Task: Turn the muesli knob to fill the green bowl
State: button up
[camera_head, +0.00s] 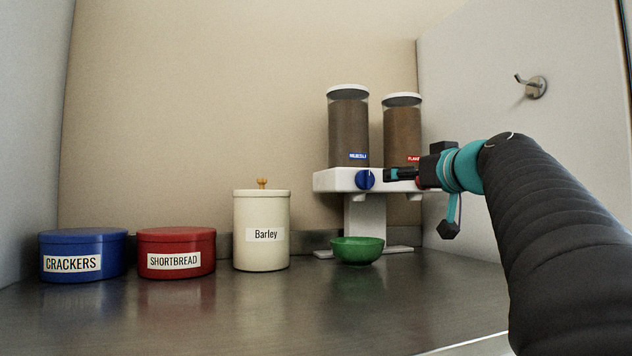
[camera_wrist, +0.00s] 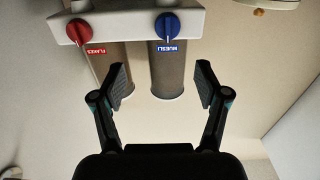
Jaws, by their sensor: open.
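The muesli dispenser (camera_head: 348,128) is a clear canister with a blue label on the white dispenser body (camera_head: 330,181). Its blue muesli knob (camera_head: 364,180) faces forward. In the wrist view, which looks upside down, the blue knob (camera_wrist: 167,26) is beyond the fingertips and between their lines. The green bowl (camera_head: 357,250) stands on the counter below the muesli side; its inside is mostly hidden. My gripper (camera_head: 388,174) is just right of the blue knob in the head view. In the wrist view my gripper (camera_wrist: 160,78) is open, with nothing between the fingers.
A second canister (camera_head: 402,130) with a red label and red knob (camera_wrist: 79,31) stands right of the muesli. A barley jar (camera_head: 261,253), a red shortbread tin (camera_head: 177,240) and a blue crackers tin (camera_head: 83,243) stand left. A hook (camera_head: 535,87) is on the right wall. The front counter is clear.

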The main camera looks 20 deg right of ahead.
aim_at(370, 179)
jog(key=w+p, duration=0.1)
jog(key=w, duration=0.3)
jog(key=w+a+p, duration=0.1)
jog(key=w, duration=0.3)
jog(key=w+p, duration=0.1)
jog(key=w, duration=0.3)
jog(key=shift+w+a, duration=0.2)
jog(key=shift+w, duration=0.6)
jog(key=shift+d, duration=0.1)
jog(key=c, duration=1.2)
